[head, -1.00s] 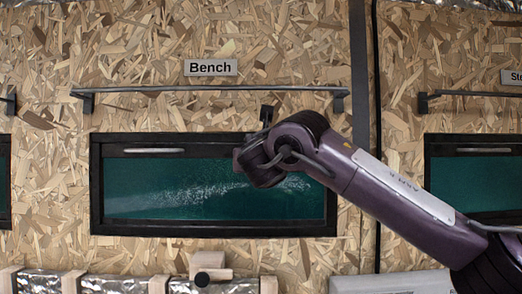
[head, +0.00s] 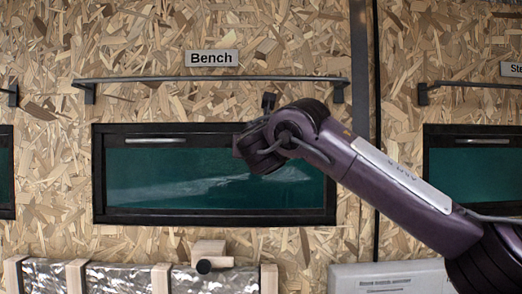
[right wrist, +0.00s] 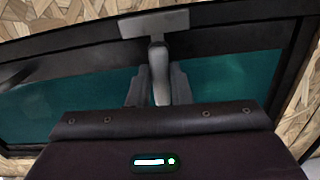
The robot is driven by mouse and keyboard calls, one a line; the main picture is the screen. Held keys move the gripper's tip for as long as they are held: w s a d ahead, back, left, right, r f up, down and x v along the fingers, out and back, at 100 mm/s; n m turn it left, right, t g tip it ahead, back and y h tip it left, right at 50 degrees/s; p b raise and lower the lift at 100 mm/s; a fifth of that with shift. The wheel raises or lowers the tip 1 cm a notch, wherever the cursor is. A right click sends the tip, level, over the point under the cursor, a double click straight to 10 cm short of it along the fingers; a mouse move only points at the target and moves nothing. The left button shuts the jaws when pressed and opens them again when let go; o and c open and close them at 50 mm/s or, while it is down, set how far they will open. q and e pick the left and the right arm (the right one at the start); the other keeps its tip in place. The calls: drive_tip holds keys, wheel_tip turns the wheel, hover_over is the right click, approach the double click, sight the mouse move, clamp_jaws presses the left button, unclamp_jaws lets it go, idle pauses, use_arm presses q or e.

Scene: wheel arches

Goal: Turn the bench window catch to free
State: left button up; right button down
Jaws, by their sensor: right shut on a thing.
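The bench window (head: 215,217) is a wide dark-framed pane of teal glass in the wall, under the label "Bench" (head: 212,58). Its catch (right wrist: 158,70) shows in the right wrist view as a grey lever hanging down in the picture from a flat plate at the frame's top bar. My right gripper (right wrist: 158,92) is shut on the lever, with one dark finger on each side of it. In the head view my right wrist covers the catch and the gripper, at the window's upper right. My left gripper is not in view.
A grey rail (head: 210,79) runs across the wall above the window. Another window (head: 475,140) lies to the right, beyond a dark vertical strip. A wooden block (head: 208,251) and a white panel (head: 390,276) stand below.

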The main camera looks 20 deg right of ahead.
drive_tip(key=shift+w+a+r+m+b, duration=0.2)
drive_tip(key=shift+m+b, duration=0.9)
drive_tip(key=shift+m, duration=1.8)
drive_tip(key=shift+s+a+r+m+b, duration=0.1)
drive_tip(key=shift+a+r+m+b, duration=0.2)
drive_tip(key=shift+m+b, duration=1.75)
drive_tip(key=shift+w+a+r+m+b, duration=0.1)
drive_tip(key=shift+a+r+m+b, duration=0.15)
drive_tip(key=shift+m, duration=3.5)
drive_tip(key=shift+d+r, duration=0.1)
drive_tip(key=shift+r, duration=0.05)
drive_tip(key=c, duration=1.7)
unclamp_jaws()
drive_tip(key=o, duration=0.4)
drive_tip(key=shift+w, duration=0.2)
drive_tip(key=shift+s, duration=0.1)
